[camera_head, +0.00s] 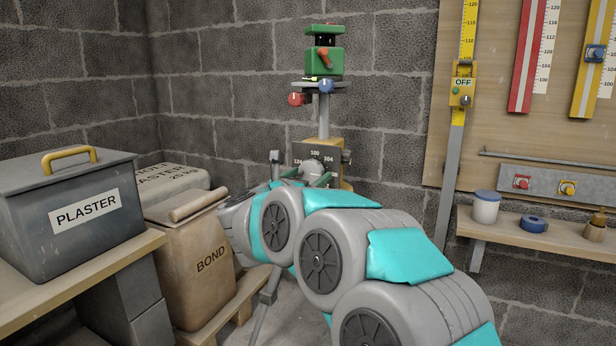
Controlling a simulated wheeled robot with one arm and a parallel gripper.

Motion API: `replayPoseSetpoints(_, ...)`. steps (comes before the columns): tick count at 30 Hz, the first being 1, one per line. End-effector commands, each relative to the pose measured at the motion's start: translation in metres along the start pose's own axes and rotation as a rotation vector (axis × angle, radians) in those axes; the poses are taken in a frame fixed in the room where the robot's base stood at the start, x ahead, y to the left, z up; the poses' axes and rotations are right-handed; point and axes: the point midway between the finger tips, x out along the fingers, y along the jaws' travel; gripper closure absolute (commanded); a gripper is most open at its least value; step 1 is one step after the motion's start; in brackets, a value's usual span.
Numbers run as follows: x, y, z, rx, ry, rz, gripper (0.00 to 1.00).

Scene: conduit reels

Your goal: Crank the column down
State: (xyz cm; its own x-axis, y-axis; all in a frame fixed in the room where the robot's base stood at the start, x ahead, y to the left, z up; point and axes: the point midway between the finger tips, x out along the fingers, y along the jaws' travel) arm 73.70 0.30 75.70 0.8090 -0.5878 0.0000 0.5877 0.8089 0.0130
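A column stand is in the back corner of the head view. Its grey column (324,118) rises upright from a tan housing (329,146), with a green head (323,62) on top. A dark dial plate with numbers such as 100 and 104 is on the housing, behind a round grey hub (314,167). I cannot tell whether this hub belongs to the crank. Red and blue knobs sit under the head. My grey and teal arm reaches from the lower right toward the housing and covers its lower part. My gripper's fingers do not show behind my wrist.
A plaster bin (72,207) stands on a bench at left, beside a bond sack (192,262) on a low pallet. At right, a wooden shelf (520,236) holds a jar, blue tape and a small bottle. A board with rulers and a yellow OFF box (461,91) hangs above.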

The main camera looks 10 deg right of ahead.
Motion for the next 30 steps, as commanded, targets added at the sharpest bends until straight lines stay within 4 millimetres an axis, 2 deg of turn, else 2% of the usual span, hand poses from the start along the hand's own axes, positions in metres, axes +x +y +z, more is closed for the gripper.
replayPoseSetpoints(2,-0.0001,0.0,-0.0001,0.0,0.0,0.0,0.09)
replayPoseSetpoints(20,-0.0001,-0.0002,-0.0006,-0.001,0.001,-0.001,0.77)
replayPoseSetpoints(30,-0.0003,-0.0003,-0.0037,-0.043,0.001,-0.001,0.78)
